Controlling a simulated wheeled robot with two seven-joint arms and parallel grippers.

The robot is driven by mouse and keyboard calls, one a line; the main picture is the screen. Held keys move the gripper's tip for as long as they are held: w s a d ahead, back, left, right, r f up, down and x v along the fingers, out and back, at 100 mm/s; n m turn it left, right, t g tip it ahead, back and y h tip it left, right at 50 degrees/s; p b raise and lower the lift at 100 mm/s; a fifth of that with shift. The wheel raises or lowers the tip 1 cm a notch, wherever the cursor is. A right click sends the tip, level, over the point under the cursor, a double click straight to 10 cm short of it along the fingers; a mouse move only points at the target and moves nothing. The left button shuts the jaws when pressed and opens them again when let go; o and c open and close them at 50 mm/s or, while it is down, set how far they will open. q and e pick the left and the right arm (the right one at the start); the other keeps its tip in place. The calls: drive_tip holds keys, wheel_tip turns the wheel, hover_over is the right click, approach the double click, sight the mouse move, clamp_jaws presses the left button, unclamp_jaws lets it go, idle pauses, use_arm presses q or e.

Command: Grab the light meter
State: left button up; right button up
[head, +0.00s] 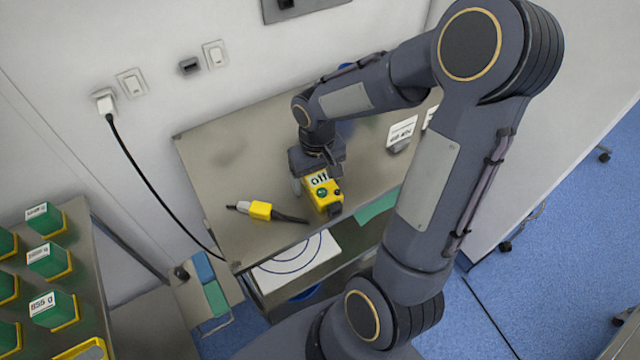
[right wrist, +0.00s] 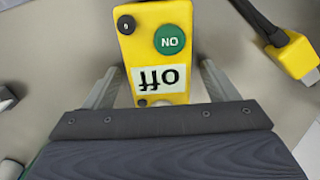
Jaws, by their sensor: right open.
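A yellow box with a white "Off" label and a green "ON" button, seemingly the light meter (head: 327,197), lies on the metal table. It also fills the upper middle of the right wrist view (right wrist: 150,48), with its label towards my gripper. My right gripper (head: 317,181) is over the label end of the box. In the right wrist view its open fingers (right wrist: 158,72) stand on either side of the box, with a visible gap at the right finger. Whether the left finger touches cannot be told. My left gripper is not in view.
A yellow and black corded tool (head: 260,210) lies left of the box on the table (head: 222,160). A white label card (head: 401,131) stands at the back right. Green boxes (head: 47,260) sit on a rack at left. The table's left part is mostly clear.

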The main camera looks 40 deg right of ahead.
drive_tip(key=c, duration=1.1)
drive_tip(key=shift+c, duration=0.4)
drive_tip(key=shift+r, duration=0.15)
